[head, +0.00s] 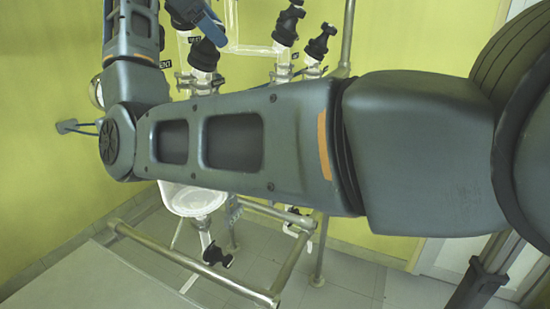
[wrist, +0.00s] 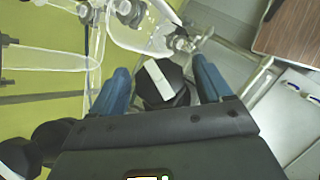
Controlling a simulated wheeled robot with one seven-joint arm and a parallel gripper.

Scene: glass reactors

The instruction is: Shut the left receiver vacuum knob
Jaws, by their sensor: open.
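In the wrist view, my gripper (wrist: 160,66) is open, with one blue finger on each side of a black knob (wrist: 162,84). A white stripe runs across the knob's face. The fingers appear apart from the knob, with a gap on both sides. In the head view, part of my gripper (head: 208,27) shows at the top, close to a black knob (head: 204,55) on a glass neck. Small labels sit near that neck, one seemingly reading "VENT". My arm hides much of the glassware behind it, and I cannot tell which knob is the receiver vacuum one.
More black knobs stand to the right in the head view (head: 288,24) and (head: 320,42), on glass necks. A glass vessel (head: 193,200) with a black-handled outlet valve (head: 216,255) hangs below. Metal frame rails (head: 190,262) cross the lower area. A wooden surface (wrist: 290,30) is at the wrist view's upper right.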

